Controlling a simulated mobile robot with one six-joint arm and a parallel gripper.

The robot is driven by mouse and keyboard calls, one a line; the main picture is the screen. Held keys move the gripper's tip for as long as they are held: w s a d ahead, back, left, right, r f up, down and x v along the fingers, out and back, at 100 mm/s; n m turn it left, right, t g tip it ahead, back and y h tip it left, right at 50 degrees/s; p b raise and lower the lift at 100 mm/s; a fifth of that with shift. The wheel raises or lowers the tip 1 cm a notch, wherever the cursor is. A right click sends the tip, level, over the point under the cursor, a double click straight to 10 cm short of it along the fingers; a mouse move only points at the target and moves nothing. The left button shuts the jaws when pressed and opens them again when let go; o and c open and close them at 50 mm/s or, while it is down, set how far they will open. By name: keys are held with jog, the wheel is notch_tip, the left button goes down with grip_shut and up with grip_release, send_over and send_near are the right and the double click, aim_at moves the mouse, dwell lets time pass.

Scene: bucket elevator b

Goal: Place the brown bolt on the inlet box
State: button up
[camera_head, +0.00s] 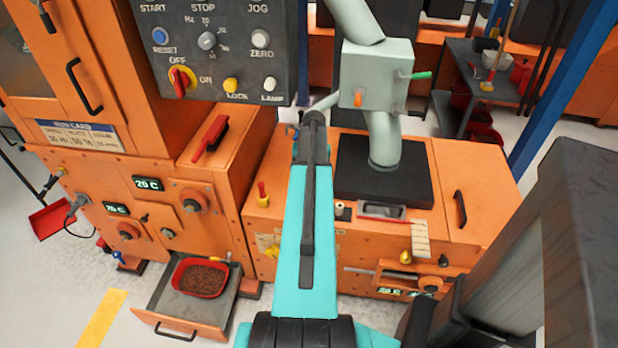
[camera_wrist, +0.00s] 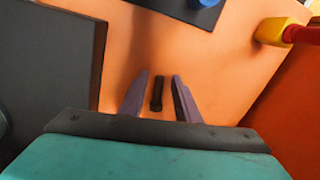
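In the wrist view the small dark brown bolt (camera_wrist: 157,93) shows between the two fingers of my gripper (camera_wrist: 160,77). The fingers are apart, with orange surface visible on both sides of the bolt, so neither appears to touch it. The bolt appears to be on the orange top of the inlet box (camera_wrist: 130,65); its exact contact is hard to tell. In the head view the orange inlet box (camera_head: 467,165) stands in the middle under the grey-green pipe. My arm hides the gripper and the bolt there.
A black plate (camera_head: 350,180) carries the pipe (camera_head: 384,140). A yellow-red handle (camera_head: 262,194) stands left of my arm; it also shows in the wrist view (camera_wrist: 272,31). A control panel (camera_head: 215,60) hangs at upper left. An open drawer (camera_head: 190,305) holds a red tray.

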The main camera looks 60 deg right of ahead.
jog(key=shift+r, duration=0.15)
notch_tip(320, 180, up, 12)
jog(key=shift+s+d, duration=0.2)
jog(key=shift+s, duration=0.2)
dwell(0.3)
jog(key=shift+r, duration=0.1)
dwell(0.7)
notch_tip(320, 180, up, 9)
jog(key=p, duration=0.9)
jog(key=shift+p, duration=0.3)
jog(key=shift+r, duration=0.2)
